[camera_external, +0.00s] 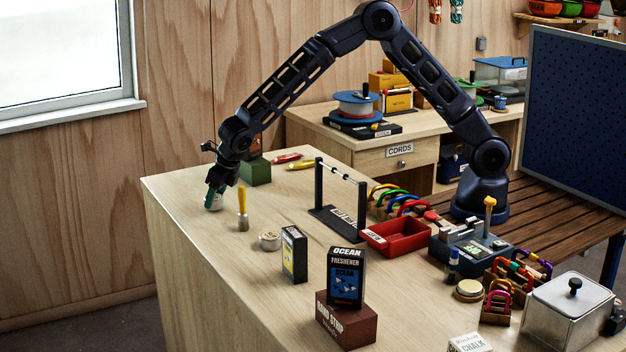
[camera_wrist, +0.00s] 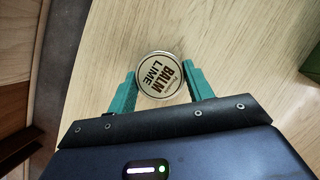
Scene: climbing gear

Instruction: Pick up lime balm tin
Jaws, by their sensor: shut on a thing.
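The lime balm tin (camera_wrist: 160,76) is a small round tin with a cream lid reading "BALM LIME". In the wrist view it sits between the two teal fingers of my gripper (camera_wrist: 163,88), which are shut on its sides. In the external view my gripper (camera_external: 214,198) is low at the far left corner of the wooden table. The tin is mostly hidden there by the fingers, and I cannot tell whether it touches the table.
A yellow-handled brush (camera_external: 242,208) stands just right of my gripper. A green block (camera_external: 256,171) is behind it. A round white tin (camera_external: 270,240) and a dark box (camera_external: 294,253) stand nearer the front. The table's left edge is close to my gripper.

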